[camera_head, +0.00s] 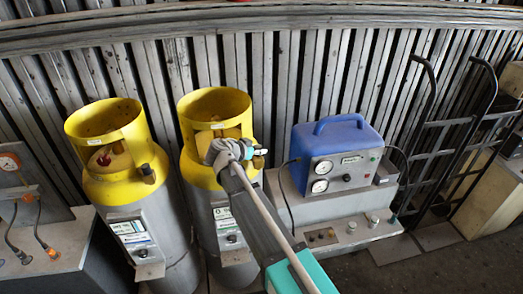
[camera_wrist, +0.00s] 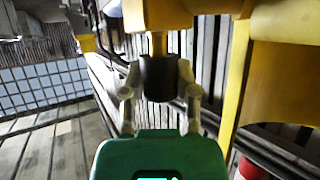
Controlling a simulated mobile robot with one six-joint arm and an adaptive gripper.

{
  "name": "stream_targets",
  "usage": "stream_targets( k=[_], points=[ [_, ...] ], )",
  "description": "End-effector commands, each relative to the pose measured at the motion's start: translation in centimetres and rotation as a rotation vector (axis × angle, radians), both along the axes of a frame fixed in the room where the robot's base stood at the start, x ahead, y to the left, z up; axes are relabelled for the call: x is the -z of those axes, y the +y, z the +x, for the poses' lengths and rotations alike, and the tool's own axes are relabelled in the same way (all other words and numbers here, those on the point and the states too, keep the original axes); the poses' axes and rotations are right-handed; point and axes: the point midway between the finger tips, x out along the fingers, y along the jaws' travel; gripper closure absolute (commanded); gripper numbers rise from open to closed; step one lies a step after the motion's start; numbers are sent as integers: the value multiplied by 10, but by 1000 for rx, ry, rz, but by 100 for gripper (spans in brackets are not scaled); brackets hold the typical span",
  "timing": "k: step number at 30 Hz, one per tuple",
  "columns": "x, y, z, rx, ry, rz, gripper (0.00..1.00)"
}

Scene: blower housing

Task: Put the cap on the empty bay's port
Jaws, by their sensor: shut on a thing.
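My gripper (camera_head: 258,153) is at the front right of the right cylinder's yellow collar (camera_head: 217,103). In the wrist view, its two fingers (camera_wrist: 159,85) are closed on either side of a dark, round cap (camera_wrist: 158,80). A brass-coloured stem (camera_wrist: 158,44) meets the cap's far end, below a yellow part; I cannot tell whether the cap is seated on it. The left cylinder (camera_head: 118,150) has a similar dark cap (camera_head: 147,173) on the side of its yellow collar. My arm hides part of the right cylinder's front.
A blue unit with gauges (camera_head: 338,150) stands on a grey pedestal (camera_head: 330,215) with small round fittings, right of the cylinders. A grey cabinet (camera_head: 60,245) with a gauge and hoses is at left. A black hand truck (camera_head: 450,150) leans at right. Corrugated wall lies behind.

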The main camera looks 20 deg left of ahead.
Motion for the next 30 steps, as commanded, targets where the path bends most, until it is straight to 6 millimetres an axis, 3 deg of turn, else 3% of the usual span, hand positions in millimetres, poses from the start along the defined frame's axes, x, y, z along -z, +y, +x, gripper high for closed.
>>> stream_targets(
  k=[27, 28, 30],
  points=[
    [16, -1, 0, 1, 0, 0, 99],
    [16, -1, 0, 1, 0, 0, 55],
    [15, -1, 1, 1, 0, 0, 42]
  ],
)
